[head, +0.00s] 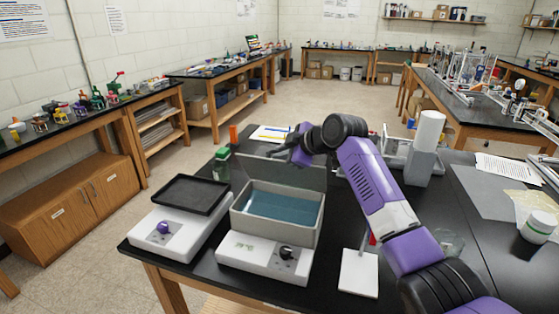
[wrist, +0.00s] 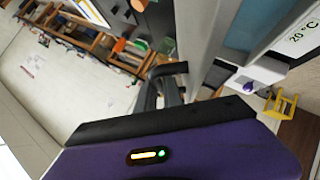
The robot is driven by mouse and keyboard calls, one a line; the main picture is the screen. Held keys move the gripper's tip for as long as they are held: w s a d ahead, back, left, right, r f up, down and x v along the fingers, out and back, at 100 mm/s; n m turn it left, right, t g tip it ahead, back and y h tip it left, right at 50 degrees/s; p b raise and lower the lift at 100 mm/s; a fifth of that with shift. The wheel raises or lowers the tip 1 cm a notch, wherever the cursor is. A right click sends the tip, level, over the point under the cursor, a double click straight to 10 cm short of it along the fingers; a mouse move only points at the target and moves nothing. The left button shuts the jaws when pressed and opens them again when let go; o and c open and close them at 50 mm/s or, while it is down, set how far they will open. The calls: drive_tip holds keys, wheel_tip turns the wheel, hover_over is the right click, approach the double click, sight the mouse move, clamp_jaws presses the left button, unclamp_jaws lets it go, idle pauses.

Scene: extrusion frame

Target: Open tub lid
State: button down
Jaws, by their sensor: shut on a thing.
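The tub (head: 283,210) is a grey water bath with blue water inside, on a white base with a black knob. Its grey lid (head: 283,172) stands raised and tilted back at the tub's far side, so the water shows. My gripper (head: 294,154) is at the lid's upper edge, with my purple arm reaching in from the right. In the wrist view my gripper (wrist: 165,85) shows dark fingers closed beside the grey lid (wrist: 200,40). The exact contact with the lid is hard to see.
A white device with a black tray (head: 190,194) stands left of the tub. A green-capped bottle (head: 222,165) and an orange object (head: 234,134) stand behind it. Free black benchtop (head: 330,285) shows between tub and stand.

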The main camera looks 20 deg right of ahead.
drive_tip(key=shift+w+d+r, duration=0.2)
drive_tip(key=shift+w+d, duration=0.3)
drive_tip(key=shift+w, duration=0.2)
drive_tip(key=c, duration=1.8)
unclamp_jaws()
drive_tip(key=shift+o, duration=0.2)
drive_tip(key=shift+b+v, duration=1.05)
drive_tip(key=shift+v, duration=2.8)
